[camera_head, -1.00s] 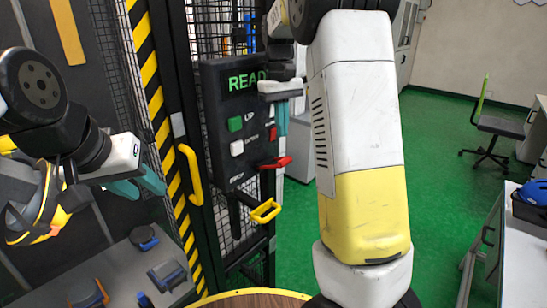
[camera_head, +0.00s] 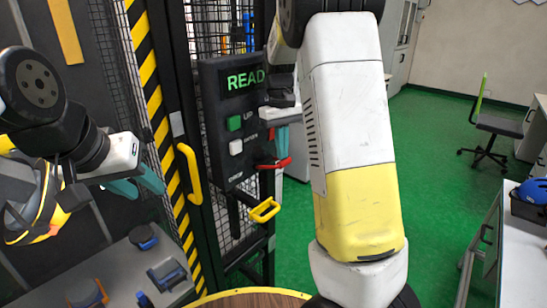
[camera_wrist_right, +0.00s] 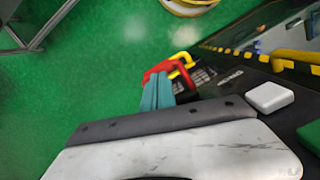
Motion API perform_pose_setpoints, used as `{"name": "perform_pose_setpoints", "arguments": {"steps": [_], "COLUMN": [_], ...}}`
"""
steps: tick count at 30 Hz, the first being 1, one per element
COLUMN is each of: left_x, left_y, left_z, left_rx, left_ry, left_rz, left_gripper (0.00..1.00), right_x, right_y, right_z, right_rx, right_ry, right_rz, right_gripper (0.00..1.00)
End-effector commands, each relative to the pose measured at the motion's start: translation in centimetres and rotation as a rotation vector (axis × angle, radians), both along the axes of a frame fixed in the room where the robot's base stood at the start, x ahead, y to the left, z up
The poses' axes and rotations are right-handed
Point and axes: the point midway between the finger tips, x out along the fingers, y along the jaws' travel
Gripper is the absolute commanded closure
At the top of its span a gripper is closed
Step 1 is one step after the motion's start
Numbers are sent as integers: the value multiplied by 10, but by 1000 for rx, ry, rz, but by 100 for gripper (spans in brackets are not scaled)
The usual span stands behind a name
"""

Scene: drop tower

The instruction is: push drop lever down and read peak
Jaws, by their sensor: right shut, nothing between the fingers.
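The red lever (camera_head: 268,165) sticks out at the panel's lower right. My right gripper (camera_head: 282,150) is shut and empty, its teal fingers pointing down at the red lever. In the right wrist view the fingertips (camera_wrist_right: 156,90) overlap the red lever (camera_wrist_right: 158,68); I cannot tell whether they touch. My left gripper (camera_head: 139,184) is open and empty, left of the striped post.
The panel has a green button (camera_head: 234,123) and a white button (camera_head: 236,147). A yellow handle (camera_head: 265,210) sits below the red lever, and a tall yellow handle (camera_head: 190,174) is on the fence door. A grey bench (camera_head: 115,262) with blue-black parts lies lower left.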

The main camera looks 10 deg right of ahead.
Motion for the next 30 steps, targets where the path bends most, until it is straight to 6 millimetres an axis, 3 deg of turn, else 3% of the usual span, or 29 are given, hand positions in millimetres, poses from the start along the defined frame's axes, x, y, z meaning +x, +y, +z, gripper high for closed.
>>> {"name": "perform_pose_setpoints", "arguments": {"steps": [8, 21, 30], "left_x": [0, 0, 0], "left_y": [0, 0, 0], "left_z": [0, 0, 0], "left_rx": [0, 0, 0], "left_ry": [0, 0, 0], "left_rz": [0, 0, 0], "left_gripper": [64, 64, 64], "right_x": [0, 0, 0], "right_y": [0, 0, 1], "right_z": [-1, -42, -44], "right_rx": [0, 1, 1], "right_ry": [0, 1, 0], "right_rz": [0, 0, 1], "right_gripper": [100, 100, 100]}}
